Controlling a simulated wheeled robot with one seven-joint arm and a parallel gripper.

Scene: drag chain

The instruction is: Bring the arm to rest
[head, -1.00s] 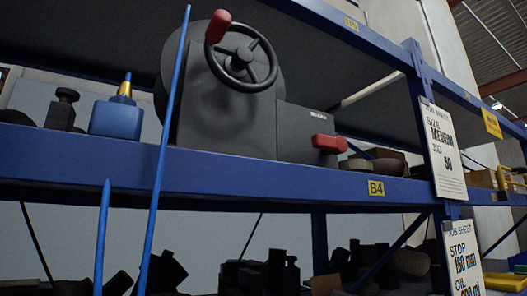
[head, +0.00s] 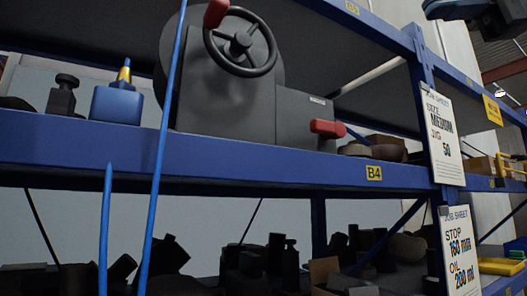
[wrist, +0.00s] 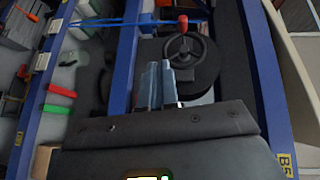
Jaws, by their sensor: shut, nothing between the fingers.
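My gripper (wrist: 160,82) shows in the wrist view, its two pale blue-grey fingers side by side and shut with nothing between them. Beyond the fingers is a dark machine with a handwheel (wrist: 183,47) and a red knob (wrist: 183,20); I cannot tell the gap between them. In the head view a dark and blue shape (head: 480,14) enters at the top right corner, which may be part of my arm. The gripper cannot be made out in the head view.
A blue shelf beam (head: 240,155) crosses the head view. On it stand the handwheel machine (head: 225,95), a blue oil bottle (head: 118,101) and small dark parts. Job sheets (head: 441,135) hang on the right upright. Two thin blue rods (head: 163,150) (head: 104,235) rise in front.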

